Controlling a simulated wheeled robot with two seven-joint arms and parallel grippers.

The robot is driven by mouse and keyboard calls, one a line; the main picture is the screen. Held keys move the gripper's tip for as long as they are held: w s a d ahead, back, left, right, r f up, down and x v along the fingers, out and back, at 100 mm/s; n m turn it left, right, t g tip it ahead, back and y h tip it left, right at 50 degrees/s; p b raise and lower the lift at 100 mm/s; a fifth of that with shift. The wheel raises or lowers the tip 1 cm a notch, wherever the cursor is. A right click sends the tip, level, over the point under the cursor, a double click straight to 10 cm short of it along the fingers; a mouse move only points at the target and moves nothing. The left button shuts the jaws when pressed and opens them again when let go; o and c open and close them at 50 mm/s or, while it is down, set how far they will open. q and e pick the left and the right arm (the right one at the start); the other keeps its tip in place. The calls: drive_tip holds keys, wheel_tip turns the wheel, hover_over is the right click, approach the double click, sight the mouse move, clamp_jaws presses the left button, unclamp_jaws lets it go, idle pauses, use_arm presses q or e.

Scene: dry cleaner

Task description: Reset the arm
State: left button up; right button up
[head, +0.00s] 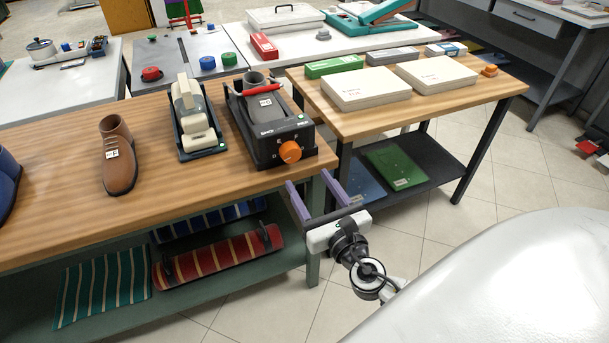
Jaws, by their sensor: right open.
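My right gripper (316,200) is in the lower middle of the head view. Its two purple fingers are spread apart with nothing between them. It is close to the right front corner of the wooden workbench (68,222); whether it touches the bench I cannot tell. The white gripper body and dark wrist joints of my right arm (352,252) reach in from the lower right. My left gripper is not in view.
On the workbench are a brown shoe (118,160), a black machine with an orange knob (265,130) and a cream-and-black device (195,118). A second table (430,110) holds white boxes. A striped roll (220,260) lies on the lower shelf. Tiled floor between is clear.

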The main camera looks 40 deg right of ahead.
drive_tip(key=shift+s, duration=0.2)
idle(0.4)
drive_tip(key=s+a+f+m+g+y, duration=0.1)
drive_tip(key=s+a+f+m+g, duration=0.3)
drive_tip(key=f+m, duration=0.45)
drive_tip(key=s+a+f+m+g+y, duration=0.1)
drive_tip(key=s+a+f+m+g, duration=0.1)
drive_tip(key=s+f+m, duration=0.6)
drive_tip(key=s+a+f+m+g+y, duration=0.1)
drive_tip(key=s+a+f+m+y, duration=0.1)
drive_tip(key=a+m, duration=0.3)
drive_tip(key=s+a+f+m+g+y, duration=0.2)
drive_tip(key=s+a+m, duration=0.2)
drive_tip(key=m, duration=0.6)
drive_tip(key=shift+s+a, duration=0.25)
drive_tip(key=shift+a, duration=0.45)
drive_tip(key=shift+f, duration=0.1)
